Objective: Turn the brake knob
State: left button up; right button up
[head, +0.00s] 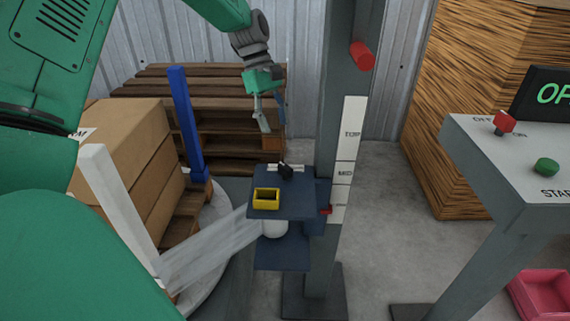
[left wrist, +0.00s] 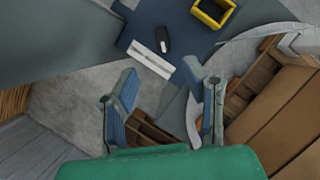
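A small black knob (head: 286,169) sits on top of the dark blue carriage (head: 290,209) on the grey post, beside a white label strip. I take it to be the brake knob. My left gripper (head: 272,125) hangs above and behind the knob, apart from it, fingers pointing down. In the left wrist view the left gripper (left wrist: 170,82) has its two fingers spread with nothing between them. The black knob (left wrist: 162,40) lies beyond the fingertips there, next to the white strip (left wrist: 151,60). My right gripper is not in view.
A yellow open box (head: 266,198) sits on the carriage beside the knob. Cardboard boxes (head: 135,145) and a blue upright (head: 186,120) stand left. A control desk (head: 500,160) stands right.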

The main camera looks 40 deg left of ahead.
pick_arm(q)
jog(key=b, duration=0.2)
send_over(284, 165)
jog(key=a, duration=0.1)
notch_tip(284, 165, down, 5)
jog(key=shift+w+f, duration=0.1)
jog(key=shift+f, duration=0.05)
notch_tip(284, 165, down, 6)
jog(key=shift+a+r+b, duration=0.1)
jog(key=shift+a+b, duration=0.05)
jog(key=shift+b, duration=0.45)
jog(key=shift+d+f, duration=0.25)
jog(key=shift+f, duration=0.05)
jog(key=shift+d, duration=0.4)
jog(key=shift+d+r, duration=0.15)
jog(key=shift+d, duration=0.5)
jog(key=shift+a, duration=0.35)
grip_shut()
jog(key=shift+a+f, duration=0.2)
jog(key=shift+a, duration=0.1)
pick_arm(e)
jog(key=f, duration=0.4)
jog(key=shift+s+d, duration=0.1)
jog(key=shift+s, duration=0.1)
pick_arm(q)
jog(key=shift+d, duration=0.15)
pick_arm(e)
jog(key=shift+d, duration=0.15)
